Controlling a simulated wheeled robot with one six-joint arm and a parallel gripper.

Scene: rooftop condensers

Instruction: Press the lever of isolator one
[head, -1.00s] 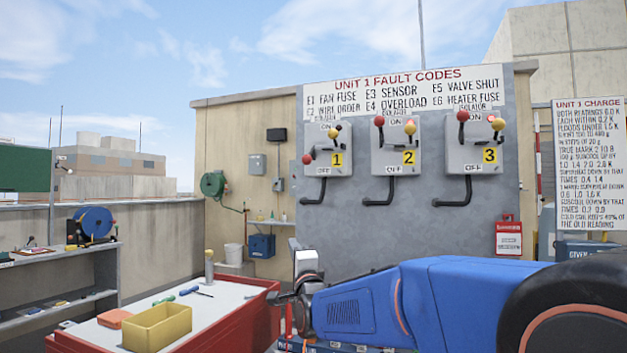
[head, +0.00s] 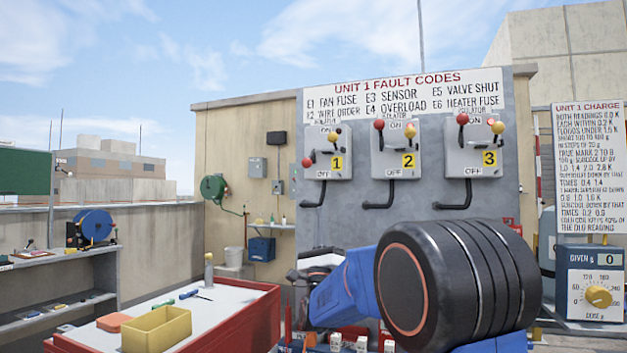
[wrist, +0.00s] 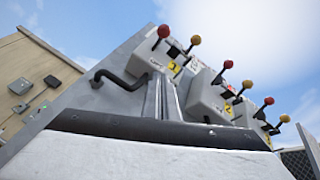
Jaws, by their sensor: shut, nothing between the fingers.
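Isolator one (head: 328,152) is a grey box with a yellow "1" label (head: 337,163), at the left of the row on the grey panel. Its red-knobbed lever (head: 307,162) sits low at the left, near the OFF label. A yellow-knobbed lever (head: 333,136) stands at its upper part. In the wrist view isolator one (wrist: 157,55) is the nearest box, seen from below and tilted. My gripper (wrist: 163,85) is shut and empty, its fingers pointing up towards that box's lower edge, apparently apart from it. In the head view my arm hides the fingertips.
Isolator two (head: 396,150) and isolator three (head: 475,146) stand to the right, their red knobs raised. Bent black pipes run below the boxes. A red cart (head: 235,320) with a yellow bin (head: 158,330) stands at the lower left. A dial box (head: 597,283) stands at the right.

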